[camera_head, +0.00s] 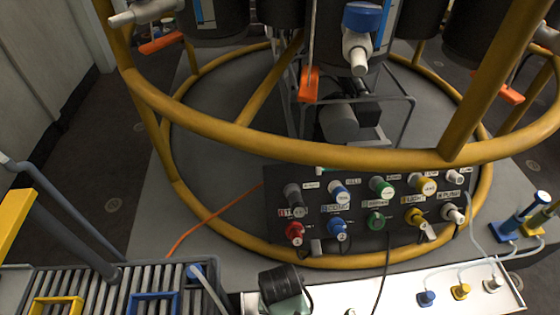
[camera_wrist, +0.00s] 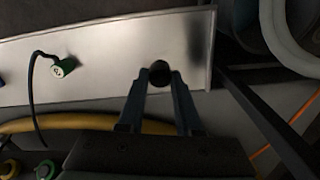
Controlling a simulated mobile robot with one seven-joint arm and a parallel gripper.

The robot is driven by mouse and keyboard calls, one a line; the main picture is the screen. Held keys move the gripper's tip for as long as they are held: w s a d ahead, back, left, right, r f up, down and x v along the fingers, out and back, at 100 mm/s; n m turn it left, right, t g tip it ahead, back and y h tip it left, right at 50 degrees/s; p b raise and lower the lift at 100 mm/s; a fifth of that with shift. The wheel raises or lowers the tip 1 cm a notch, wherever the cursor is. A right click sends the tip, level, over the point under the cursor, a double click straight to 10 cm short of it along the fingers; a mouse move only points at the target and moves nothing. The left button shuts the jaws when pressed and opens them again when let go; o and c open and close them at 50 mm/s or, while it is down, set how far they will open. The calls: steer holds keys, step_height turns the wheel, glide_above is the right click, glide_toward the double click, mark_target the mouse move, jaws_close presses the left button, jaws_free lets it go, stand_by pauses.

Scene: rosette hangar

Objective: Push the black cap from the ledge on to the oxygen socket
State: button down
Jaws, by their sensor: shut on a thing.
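In the wrist view, my gripper (camera_wrist: 160,76) has its two fingers shut on the black cap (camera_wrist: 159,72), whose round dark end shows between the fingertips. The cap is over the pale ledge (camera_wrist: 105,60), near its right end; I cannot tell whether it touches the ledge. In the head view, the ledge (camera_head: 345,291) runs along the bottom, and my wrist covers its left part; fingers and cap are not clear there. The dark socket panel (camera_head: 345,245) stands behind it. A dark grey fitting (camera_head: 293,196) is at its upper left. I cannot read which label says oxygen.
A green cap (camera_wrist: 64,67) on a black cord lies on the ledge beside my gripper. Blue (camera_head: 427,298), yellow (camera_head: 460,292) and white (camera_head: 491,285) caps lie further right. A yellow ring rail (camera_head: 330,150) passes above the panel. A roller conveyor (camera_head: 100,290) is at left.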

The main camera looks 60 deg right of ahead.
step_height(320, 180, up, 2)
steer(key=shift+r+p, duration=0.2)
steer(key=shift+p, duration=0.1)
steer(key=shift+d, duration=0.1)
steer(key=shift+d+f+m, duration=0.1)
steer(key=shift+d+m, duration=0.15)
steer(key=shift+m, duration=0.05)
steer(key=s+d+r+m+t+h, duration=0.1)
steer(key=s+d+m+t, duration=0.2)
steer(key=d, duration=0.4)
steer(key=s+d+m+t+h, duration=0.2)
steer(key=d+m, duration=0.3)
steer(key=d, duration=0.1)
steer(key=s+d+r+m+t+h, duration=0.1)
steer(key=s+d+m+t, duration=0.2)
steer(key=d, duration=0.4)
steer(key=s+d+r+m+h, duration=0.2)
steer(key=s+d+m+h, duration=0.35)
steer(key=s+d, duration=0.2)
steer(key=shift+g+y, duration=0.3)
steer(key=shift+y, duration=0.05)
steer(key=shift+f+x, duration=0.25)
steer(key=shift+x, duration=2.35)
steer(key=shift+s+a, duration=0.1)
steer(key=shift+a, duration=0.05)
